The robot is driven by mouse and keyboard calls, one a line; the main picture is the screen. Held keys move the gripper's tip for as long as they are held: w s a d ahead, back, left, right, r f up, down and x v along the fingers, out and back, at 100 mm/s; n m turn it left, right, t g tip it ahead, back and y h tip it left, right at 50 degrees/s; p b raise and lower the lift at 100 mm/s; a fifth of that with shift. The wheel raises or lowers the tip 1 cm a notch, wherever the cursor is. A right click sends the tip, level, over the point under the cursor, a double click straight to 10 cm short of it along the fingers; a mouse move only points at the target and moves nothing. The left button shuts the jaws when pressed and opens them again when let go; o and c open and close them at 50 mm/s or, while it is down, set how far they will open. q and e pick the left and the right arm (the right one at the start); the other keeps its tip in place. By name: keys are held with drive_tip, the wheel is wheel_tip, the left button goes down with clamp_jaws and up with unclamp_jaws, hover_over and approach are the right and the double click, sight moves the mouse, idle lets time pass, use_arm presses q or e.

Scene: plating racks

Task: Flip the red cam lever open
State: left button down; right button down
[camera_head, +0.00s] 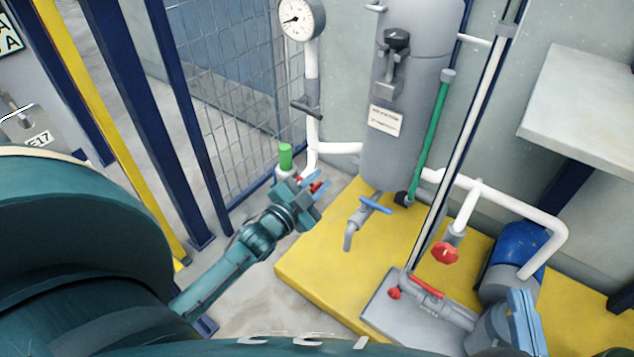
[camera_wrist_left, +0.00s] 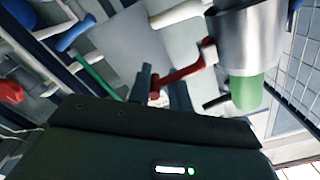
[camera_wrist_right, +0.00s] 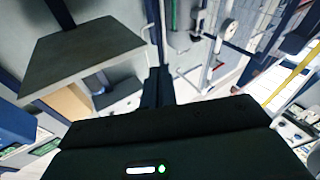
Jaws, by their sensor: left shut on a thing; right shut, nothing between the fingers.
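The red cam lever (camera_wrist_left: 192,66) is on the side of a grey coupling (camera_wrist_left: 250,40) with a green end (camera_wrist_left: 247,92) in the left wrist view. In the head view the green piece (camera_head: 286,157) stands upright beside the mesh fence, and a small red part of the lever (camera_head: 316,187) shows by my left fingertips. My left gripper (camera_head: 318,191) is shut on the lever's outer end; its fingers (camera_wrist_left: 162,92) lie on both sides of it. My right gripper (camera_wrist_right: 158,85) is shut and empty, away from the lever.
A grey tank (camera_head: 400,150) stands on a yellow platform (camera_head: 310,255), with a blue-handled tap (camera_head: 375,204). A red valve knob (camera_head: 445,252) and another red handle (camera_head: 427,286) are at right. A mesh fence (camera_head: 235,100) is behind the coupling. A grey shelf (camera_wrist_right: 80,57) is near my right gripper.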

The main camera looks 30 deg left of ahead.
use_arm(q)
drive_tip(key=shift+a+r+n+p, duration=0.1)
drive_tip(key=shift+r+n+p, duration=0.3)
drive_tip(key=shift+p, duration=0.6)
drive_tip(key=n+p, duration=0.2)
drive_tip(key=p, duration=0.1)
drive_tip(key=shift+a+r+n, duration=0.15)
drive_tip(key=shift+a+n, duration=0.1)
drive_tip(key=shift+n, duration=0.05)
use_arm(e)
drive_tip(key=shift+s+d+f+g+h, duration=0.15)
drive_tip(key=shift+d+g+h, duration=0.35)
drive_tip(key=shift+d+h, duration=0.25)
drive_tip(key=shift+a, duration=0.1)
use_arm(q)
drive_tip(key=c, duration=1.3)
unclamp_jaws()
drive_tip(key=shift+r, duration=0.1)
